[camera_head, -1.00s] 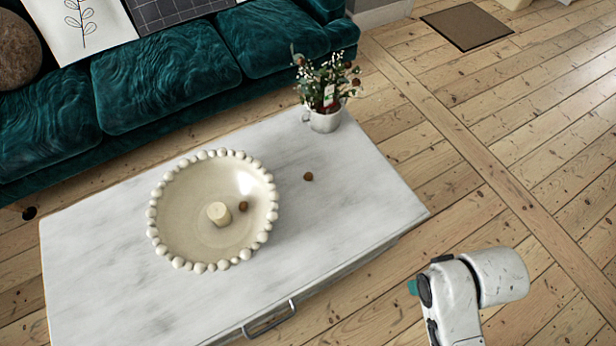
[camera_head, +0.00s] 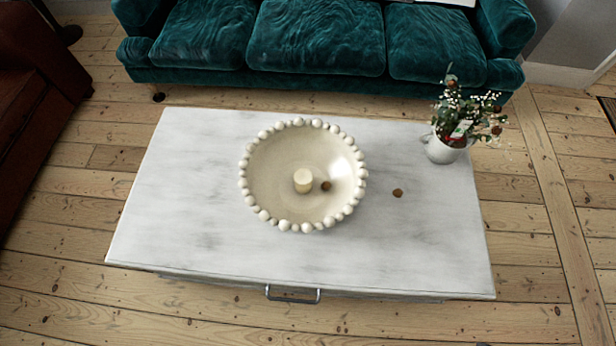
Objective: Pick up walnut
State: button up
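A small brown walnut (camera_head: 397,193) lies on the white marble-topped table (camera_head: 440,250), to the right of a cream bowl (camera_head: 265,180) with a beaded rim. A second small brown round thing, which looks like another walnut (camera_head: 326,186), lies inside the bowl beside a short cream candle (camera_head: 303,181). My gripper and arm are not in view.
A white mug-like pot with a flowering plant (camera_head: 447,150) stands at the table's back right corner. A teal sofa (camera_head: 318,40) stands behind the table, and a dark red-brown piece of furniture (camera_head: 30,120) is at the left. Bare floorboards lie in front of the table's handle (camera_head: 292,297).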

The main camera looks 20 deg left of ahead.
aim_at(398, 194)
jog(key=i+j, duration=0.25)
jog(key=i, duration=0.2)
jog(key=i+j, duration=0.2)
jog(key=i, duration=0.2)
